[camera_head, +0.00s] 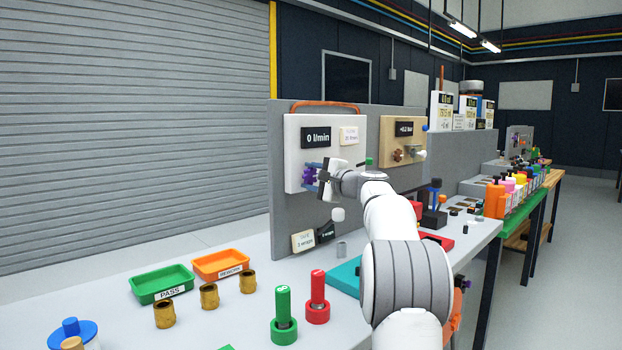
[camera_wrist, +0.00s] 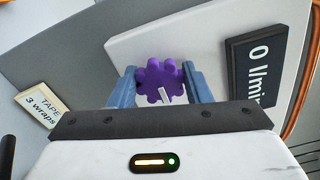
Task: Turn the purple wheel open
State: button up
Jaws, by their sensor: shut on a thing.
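The purple wheel (camera_wrist: 159,78) is a lobed knob with a white pointer mark, set on a white panel (camera_wrist: 215,45). In the wrist view it sits between the two blue fingers of my gripper (camera_wrist: 160,86), which is shut on it. A black display (camera_head: 318,137) on the panel reads 0 l/min.
A tan panel (camera_head: 402,135) with brass fittings stands to the right. A "TAPE 3 wraps" card (camera_wrist: 43,109) is below the white panel. A green PASS tray (camera_head: 163,282), an orange tray (camera_head: 220,263), brass cylinders and red and green plugs stand on the bench.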

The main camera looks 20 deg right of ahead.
jog(key=o, duration=1)
jog(key=v, duration=0.7)
jog(key=shift+s, duration=0.35)
jog(key=s+a+f+n+g+p, duration=0.2)
jog(key=s+a+n+g+p, duration=0.35)
jog(key=a, duration=0.55)
jog(key=s+a+f+n+g+p, duration=0.1)
jog(key=s+a+n+g+p, duration=0.1)
jog(key=s+a+g+p, duration=0.55)
jog(key=s+a+f+n+h+p, duration=0.2)
jog(key=s+n, duration=0.1)
jog(key=s, duration=0.6)
jog(key=s+a+f+n+g+h+p, duration=0.1)
jog(key=s+f+n+h+p, duration=0.1)
jog(key=s, duration=0.6)
jog(key=s+a+f+n+h+p, duration=0.2)
jog(key=s+f+n+p, duration=0.1)
jog(key=s, duration=0.6)
jog(key=shift+s+a+f+n+p, duration=0.25)
jog(key=shift+s+a+n+p, duration=0.1)
jog(key=shift+n+p, duration=0.25)
